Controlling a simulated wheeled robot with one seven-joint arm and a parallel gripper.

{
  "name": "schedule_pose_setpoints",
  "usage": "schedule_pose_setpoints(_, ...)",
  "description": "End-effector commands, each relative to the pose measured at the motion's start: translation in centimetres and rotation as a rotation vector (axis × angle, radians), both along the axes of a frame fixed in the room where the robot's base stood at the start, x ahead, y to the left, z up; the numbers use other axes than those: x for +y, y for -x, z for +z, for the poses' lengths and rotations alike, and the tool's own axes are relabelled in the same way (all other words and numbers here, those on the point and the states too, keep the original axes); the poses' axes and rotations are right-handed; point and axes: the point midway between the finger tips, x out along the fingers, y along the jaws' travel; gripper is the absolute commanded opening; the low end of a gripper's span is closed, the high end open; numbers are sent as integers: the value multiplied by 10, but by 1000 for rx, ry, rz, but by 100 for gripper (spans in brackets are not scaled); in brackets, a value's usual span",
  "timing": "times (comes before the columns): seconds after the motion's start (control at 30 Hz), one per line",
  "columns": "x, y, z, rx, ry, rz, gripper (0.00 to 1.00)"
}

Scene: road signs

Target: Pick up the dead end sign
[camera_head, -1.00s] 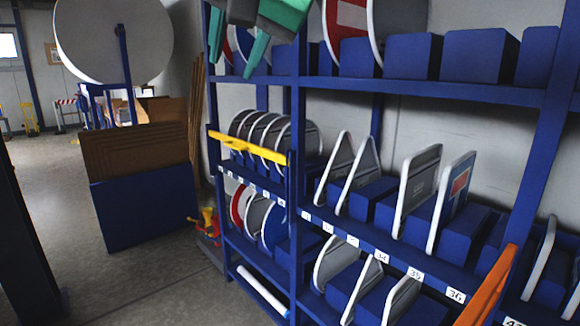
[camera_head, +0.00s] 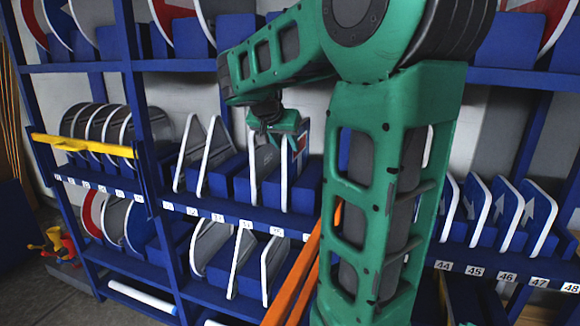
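The dead end sign (camera_head: 302,145) stands upright on edge in a blue holder on the middle shelf. Its white rim faces me, and a narrow strip of its blue face with a red mark shows. My gripper (camera_head: 278,128) is at the sign's top edge, pointing down from my green arm. The fingers are small and dark here, and I cannot tell whether they are open, shut or touching the sign. The gripper hides part of the sign's top.
A grey-backed sign (camera_head: 256,165) stands close to the left of the dead end sign. Two triangular signs (camera_head: 212,150) stand further left. A yellow barrier bar (camera_head: 82,146) and an orange bar (camera_head: 293,280) jut out from the rack. The upper shelf (camera_head: 185,64) runs above.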

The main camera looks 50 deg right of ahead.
Motion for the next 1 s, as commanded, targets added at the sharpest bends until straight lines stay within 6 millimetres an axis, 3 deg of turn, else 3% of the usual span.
schedule_pose_setpoints(0.2, -19, -9, -22, 1, -2, 0, 34)
schedule_pose_setpoints(0.47, -28, -13, -31, -2, -3, 1, 34)
schedule_pose_setpoints(0.8, -55, -28, -60, 0, -3, 1, 34)
schedule_pose_setpoints(1.0, -58, -30, -62, -3, -2, 4, 34)
